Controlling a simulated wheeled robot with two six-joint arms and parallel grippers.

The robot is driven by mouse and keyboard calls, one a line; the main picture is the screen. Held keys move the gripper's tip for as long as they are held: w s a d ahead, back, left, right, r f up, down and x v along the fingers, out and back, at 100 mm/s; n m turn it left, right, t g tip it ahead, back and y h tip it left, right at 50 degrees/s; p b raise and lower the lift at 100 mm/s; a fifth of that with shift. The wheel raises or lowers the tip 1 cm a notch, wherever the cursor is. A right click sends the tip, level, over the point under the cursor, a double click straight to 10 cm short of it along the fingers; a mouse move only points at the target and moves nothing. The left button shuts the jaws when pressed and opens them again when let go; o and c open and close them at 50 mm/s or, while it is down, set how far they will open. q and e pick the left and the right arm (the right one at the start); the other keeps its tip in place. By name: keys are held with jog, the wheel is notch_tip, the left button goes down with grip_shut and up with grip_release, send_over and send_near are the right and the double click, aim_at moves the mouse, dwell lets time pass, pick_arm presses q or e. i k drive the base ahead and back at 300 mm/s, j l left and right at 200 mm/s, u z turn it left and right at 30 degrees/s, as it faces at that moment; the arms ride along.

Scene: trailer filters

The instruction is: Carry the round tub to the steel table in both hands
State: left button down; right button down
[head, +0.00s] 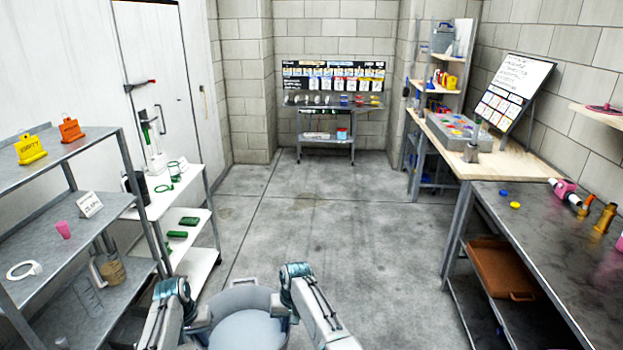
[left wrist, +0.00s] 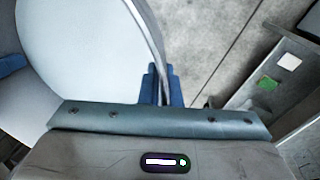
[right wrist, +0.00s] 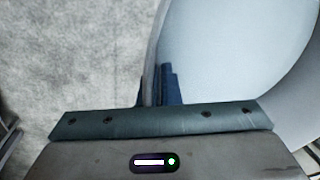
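The round tub (head: 247,328) is pale grey-blue, open at the top, and sits at the bottom centre of the head view between my two arms. My left gripper (head: 200,318) is at its left rim; in the left wrist view the fingers (left wrist: 163,85) close on the tub wall (left wrist: 85,45). My right gripper (head: 285,308) is at its right rim; in the right wrist view the fingers (right wrist: 158,88) close on the wall (right wrist: 215,45). A steel table (head: 545,250) stands at the right; another steel-framed table (head: 325,106) stands at the far wall.
Bare concrete floor (head: 310,215) lies open ahead. Steel shelving (head: 75,165) and a white shelf unit (head: 185,188) line the left. A wood-topped bench (head: 490,155) stands at right, beyond the steel table, which carries bottles and yellow and blue caps. A brown tray (head: 500,268) sits beneath it.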

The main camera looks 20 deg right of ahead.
aim_at(576, 265)
jog(key=i, duration=2.05)
jog(key=i+z, duration=0.2)
jog(key=z, duration=0.15)
jog(key=i+z, duration=0.15)
jog(key=z, duration=2.35)
